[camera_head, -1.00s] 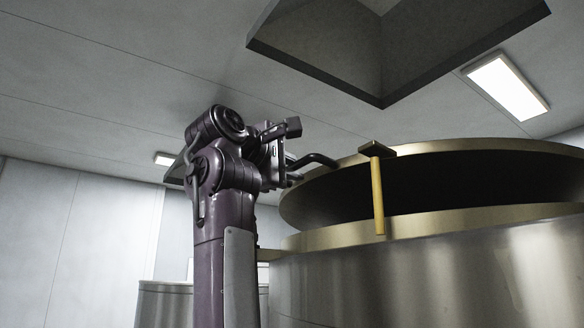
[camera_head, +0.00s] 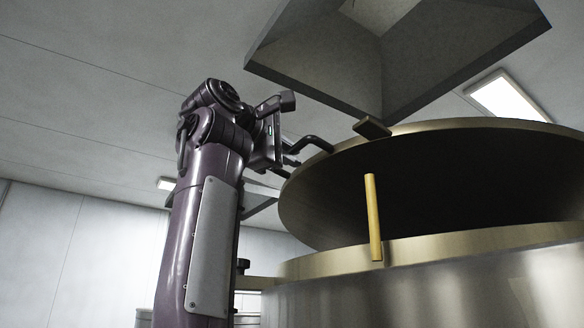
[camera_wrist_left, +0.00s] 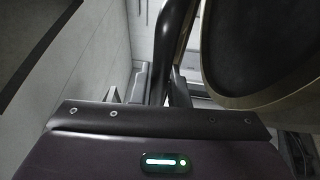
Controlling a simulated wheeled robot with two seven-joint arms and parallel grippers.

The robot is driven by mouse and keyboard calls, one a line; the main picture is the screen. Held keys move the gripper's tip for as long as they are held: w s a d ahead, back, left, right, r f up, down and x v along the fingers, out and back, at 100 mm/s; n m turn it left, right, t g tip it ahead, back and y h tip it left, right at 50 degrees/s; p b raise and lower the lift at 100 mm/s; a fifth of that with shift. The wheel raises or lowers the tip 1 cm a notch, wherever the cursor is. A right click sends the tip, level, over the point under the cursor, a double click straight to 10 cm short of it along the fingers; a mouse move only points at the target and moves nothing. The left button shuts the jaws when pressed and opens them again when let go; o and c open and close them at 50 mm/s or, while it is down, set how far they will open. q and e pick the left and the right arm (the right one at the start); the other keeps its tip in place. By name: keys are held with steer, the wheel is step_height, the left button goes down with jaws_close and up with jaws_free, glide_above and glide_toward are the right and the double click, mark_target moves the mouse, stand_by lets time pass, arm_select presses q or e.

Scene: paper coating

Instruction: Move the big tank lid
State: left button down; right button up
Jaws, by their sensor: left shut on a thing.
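The big tank lid (camera_head: 430,180) is raised and tilted over the steel tank (camera_head: 420,290), with its dark underside facing me. A dark bent handle (camera_head: 318,142) sticks out at the lid's left edge. My left gripper (camera_head: 291,157) is shut on this handle; its fingers are partly hidden. In the left wrist view the lid (camera_wrist_left: 265,45) fills the upper right, and the dark handle (camera_wrist_left: 177,40) runs up the middle. My right gripper is not in view.
A yellow post (camera_head: 373,217) stands at the tank rim, below a small block (camera_head: 371,128) on the lid's edge. A square ceiling duct (camera_head: 400,60) hangs above the lid. A lit ceiling lamp (camera_head: 509,97) is at the right.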

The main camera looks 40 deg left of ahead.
arm_select(q)
steer(key=c, duration=1.4)
jaws_free()
steer(key=shift+w+f, duration=0.1)
steer(key=shift+w, duration=0.05)
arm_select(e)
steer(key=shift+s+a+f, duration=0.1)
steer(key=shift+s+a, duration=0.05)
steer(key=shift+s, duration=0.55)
